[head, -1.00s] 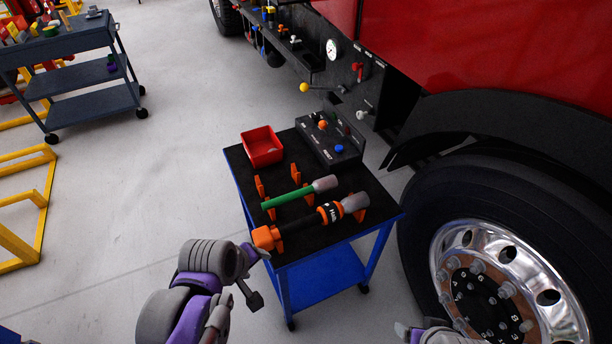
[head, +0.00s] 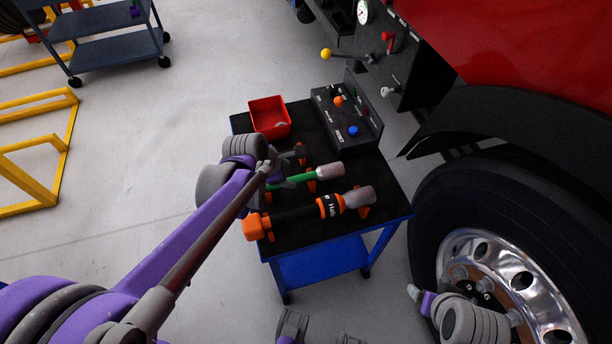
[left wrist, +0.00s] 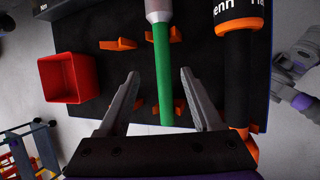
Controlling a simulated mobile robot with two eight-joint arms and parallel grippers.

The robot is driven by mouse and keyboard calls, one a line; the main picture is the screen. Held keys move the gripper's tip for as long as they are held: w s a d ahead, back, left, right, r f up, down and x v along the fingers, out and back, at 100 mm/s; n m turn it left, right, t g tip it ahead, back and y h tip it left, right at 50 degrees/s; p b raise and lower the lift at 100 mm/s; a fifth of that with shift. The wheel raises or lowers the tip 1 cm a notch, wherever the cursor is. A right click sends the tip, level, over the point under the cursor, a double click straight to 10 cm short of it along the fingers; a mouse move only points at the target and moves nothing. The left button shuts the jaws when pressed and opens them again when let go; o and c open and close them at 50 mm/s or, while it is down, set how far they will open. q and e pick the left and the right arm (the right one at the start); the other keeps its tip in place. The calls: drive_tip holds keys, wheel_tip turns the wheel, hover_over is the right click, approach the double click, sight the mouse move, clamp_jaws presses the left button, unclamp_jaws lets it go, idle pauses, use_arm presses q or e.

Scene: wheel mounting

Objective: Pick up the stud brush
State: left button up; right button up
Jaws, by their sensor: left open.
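The stud brush (head: 306,176) has a green handle and a grey cylindrical head. It lies across orange holders on the cart's black top. My left gripper (head: 296,167) is over the handle end and hides part of it in the head view. In the left wrist view the open left gripper (left wrist: 160,75) has one finger on each side of the green handle (left wrist: 163,65), with gaps on both sides and nothing held. My right arm (head: 470,320) shows at the lower right; the state of its gripper is unclear.
An orange and black tool (head: 330,207) lies parallel beside the brush. A red bin (head: 270,117) and a black control box (head: 346,118) stand at the back of the blue cart (head: 318,275). The truck wheel (head: 505,270) is close on the right.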

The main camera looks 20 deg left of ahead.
sight(296, 179)
use_arm(q)
drive_tip(key=b+x, duration=0.1)
drive_tip(key=x, duration=0.5)
drive_tip(key=shift+d+f, duration=0.2)
drive_tip(key=shift+f, duration=0.2)
drive_tip(key=shift+s, duration=0.1)
drive_tip(key=shift+c, duration=0.2)
clamp_jaws()
